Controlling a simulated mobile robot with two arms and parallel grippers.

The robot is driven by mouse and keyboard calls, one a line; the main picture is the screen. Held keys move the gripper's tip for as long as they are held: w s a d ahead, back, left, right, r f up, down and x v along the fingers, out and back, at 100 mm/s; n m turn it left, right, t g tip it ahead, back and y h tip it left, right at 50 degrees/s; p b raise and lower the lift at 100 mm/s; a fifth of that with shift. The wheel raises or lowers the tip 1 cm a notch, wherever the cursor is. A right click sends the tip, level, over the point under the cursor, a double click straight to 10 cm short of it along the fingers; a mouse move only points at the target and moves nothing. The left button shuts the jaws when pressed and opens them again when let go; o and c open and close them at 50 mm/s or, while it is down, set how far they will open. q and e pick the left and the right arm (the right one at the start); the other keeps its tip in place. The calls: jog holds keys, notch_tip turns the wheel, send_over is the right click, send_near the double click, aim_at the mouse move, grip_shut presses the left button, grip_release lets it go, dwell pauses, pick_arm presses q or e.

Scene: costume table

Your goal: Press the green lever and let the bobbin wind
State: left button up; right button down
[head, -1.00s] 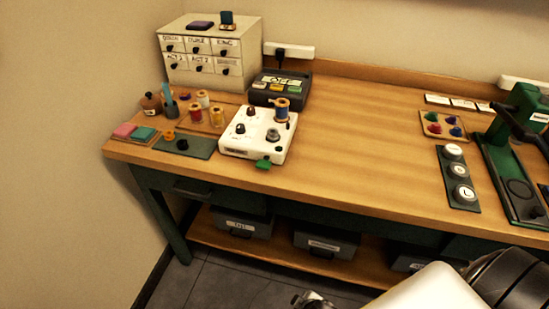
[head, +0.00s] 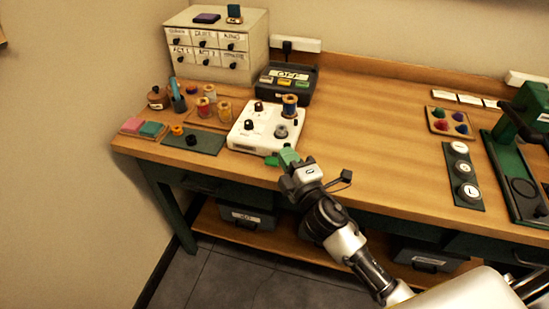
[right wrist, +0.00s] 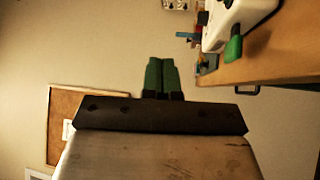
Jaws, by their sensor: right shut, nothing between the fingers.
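The white bobbin winder (head: 262,133) stands near the front edge of the table, with dark knobs and a blue-wound bobbin (head: 290,107) on top. Its green lever (head: 271,160) sticks out at its front edge; it also shows in the right wrist view (right wrist: 234,48). My right gripper (head: 288,156) has green fingers and is just right of the lever in the head view. Its fingers are shut and empty (right wrist: 162,78). In the wrist view the lever is up and right of the fingertips, with a gap between. My left gripper is not in view.
A dark box (head: 286,83) marked OFF stands behind the winder. Thread spools (head: 224,111) and a dark green mat (head: 193,140) lie to its left. A labelled drawer cabinet (head: 216,45) is behind.

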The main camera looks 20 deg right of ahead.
jog(key=w+a+r+n+g+y, duration=0.1)
jog(key=a+r+n+y, duration=0.55)
jog(key=n, duration=0.55)
jog(key=n+g+h, duration=0.4)
jog(key=n+g, duration=0.8)
jog(key=n, duration=1)
send_over(272, 162)
jog(key=shift+w+f+p, duration=0.15)
jog(key=shift+f+p, duration=0.15)
jog(key=shift+f, duration=0.4)
jog(key=shift+f+t, duration=0.1)
jog(key=shift+t, duration=0.2)
notch_tip(272, 162, down, 8)
jog(key=b, duration=0.4)
jog(key=shift+b, duration=0.35)
jog(key=shift+f+b, duration=0.3)
jog(key=shift+b, duration=0.05)
